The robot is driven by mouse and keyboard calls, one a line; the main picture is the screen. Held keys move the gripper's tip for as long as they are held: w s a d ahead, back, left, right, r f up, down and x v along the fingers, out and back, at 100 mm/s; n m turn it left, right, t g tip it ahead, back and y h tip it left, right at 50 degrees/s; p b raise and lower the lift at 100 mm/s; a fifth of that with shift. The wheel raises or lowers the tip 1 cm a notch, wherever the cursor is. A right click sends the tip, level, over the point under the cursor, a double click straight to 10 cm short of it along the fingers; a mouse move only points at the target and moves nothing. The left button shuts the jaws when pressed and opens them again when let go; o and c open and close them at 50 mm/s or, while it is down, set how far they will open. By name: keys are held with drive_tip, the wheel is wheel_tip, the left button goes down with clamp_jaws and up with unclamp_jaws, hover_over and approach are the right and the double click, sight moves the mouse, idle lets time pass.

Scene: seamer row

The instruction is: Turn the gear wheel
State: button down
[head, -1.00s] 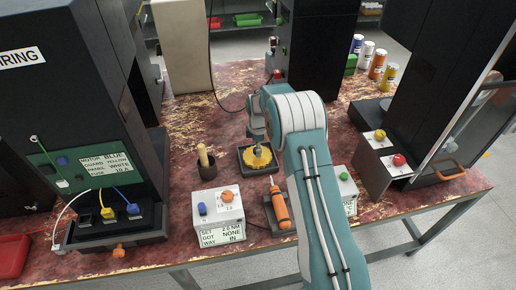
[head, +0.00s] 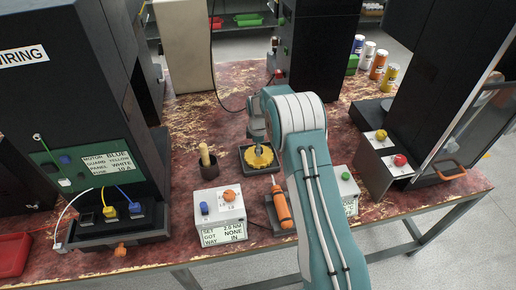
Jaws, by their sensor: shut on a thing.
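The yellow gear wheel (head: 257,157) lies flat on a dark square base (head: 247,171) near the middle of the bench. My gripper (head: 259,147) is over the wheel, with its tip down at the wheel's middle. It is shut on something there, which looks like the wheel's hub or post. The arm and its wide white joint hide the right side of the gripper, and the fingers are too small to see clearly.
An orange-handled screwdriver (head: 282,206) stands close to my arm. A white box with knobs (head: 217,213) and a dark cup (head: 208,169) stand left of the wheel. Black cabinets rise on both sides. A box with a green button (head: 344,176) is right of my arm.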

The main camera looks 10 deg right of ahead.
drive_tip(key=m, duration=0.5)
drive_tip(key=shift+d+f+m, duration=0.1)
drive_tip(key=shift+d+m, duration=0.05)
drive_tip(key=shift+m, duration=0.15)
drive_tip(key=m, duration=1.2)
drive_tip(key=shift+m, duration=0.4)
drive_tip(key=m, duration=0.6)
drive_tip(key=shift+s, duration=0.1)
drive_tip(key=m, duration=0.5)
drive_tip(key=shift+f+m, duration=0.1)
drive_tip(key=shift+m, duration=0.3)
drive_tip(key=m, duration=1.2)
drive_tip(key=shift+m, duration=0.3)
drive_tip(key=m, duration=0.5)
drive_tip(key=shift+w+r+m, duration=0.2)
drive_tip(key=shift+m, duration=0.1)
